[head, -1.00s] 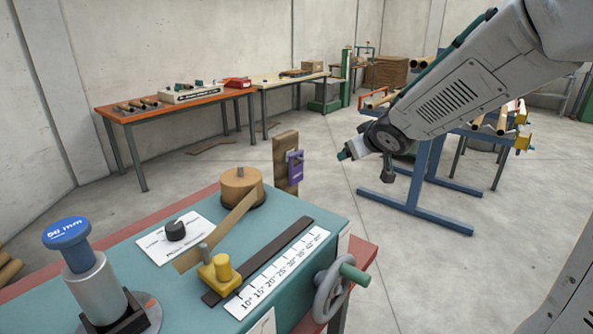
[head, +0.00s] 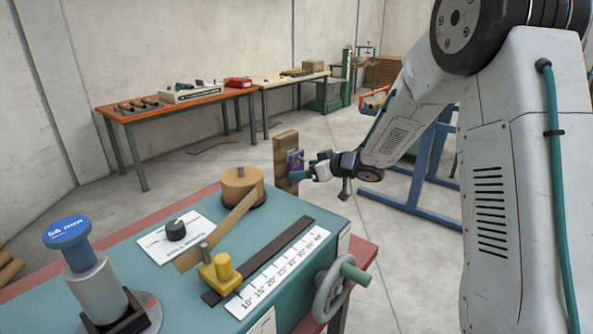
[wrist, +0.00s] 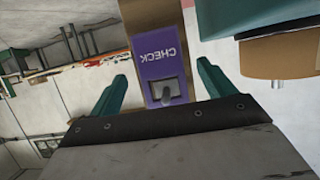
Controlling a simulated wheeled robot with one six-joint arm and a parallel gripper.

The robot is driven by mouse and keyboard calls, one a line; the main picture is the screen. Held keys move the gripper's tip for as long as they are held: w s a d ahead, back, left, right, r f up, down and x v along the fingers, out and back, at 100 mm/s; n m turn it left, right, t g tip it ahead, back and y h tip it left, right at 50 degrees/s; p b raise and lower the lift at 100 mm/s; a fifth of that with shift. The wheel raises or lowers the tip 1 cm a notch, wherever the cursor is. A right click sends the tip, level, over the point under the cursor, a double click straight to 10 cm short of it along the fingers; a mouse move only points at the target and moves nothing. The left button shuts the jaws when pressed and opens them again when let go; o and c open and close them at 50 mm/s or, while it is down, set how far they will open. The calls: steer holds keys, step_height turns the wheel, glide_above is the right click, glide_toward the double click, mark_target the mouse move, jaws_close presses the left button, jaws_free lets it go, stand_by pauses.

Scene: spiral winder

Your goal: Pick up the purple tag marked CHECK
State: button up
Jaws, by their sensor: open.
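The purple tag (wrist: 158,60) marked CHECK hangs on a dark peg against a brown wooden post (wrist: 150,14) in the wrist view, its lettering upside down there. In the head view the tag (head: 294,161) shows on the post (head: 285,150), partly hidden by my gripper. My gripper (wrist: 160,80) is open, with one green finger on each side of the tag's lower part in the picture. The fingers look apart from the tag, and I cannot tell how far off it is in depth. In the head view my gripper (head: 302,170) is right at the post.
The teal winder bench (head: 150,255) with a brown spool (head: 242,187), yellow clamp (head: 221,268) and grey handwheel (head: 332,290) lies left of and below my gripper. A blue rack (head: 405,207) stands behind my arm. The floor between is clear.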

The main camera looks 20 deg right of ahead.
mark_target(297, 168)
steer(key=x, duration=0.2)
steer(key=shift+w+a, duration=0.2)
steer(key=shift+w, duration=0.05)
steer(key=c, duration=1.1)
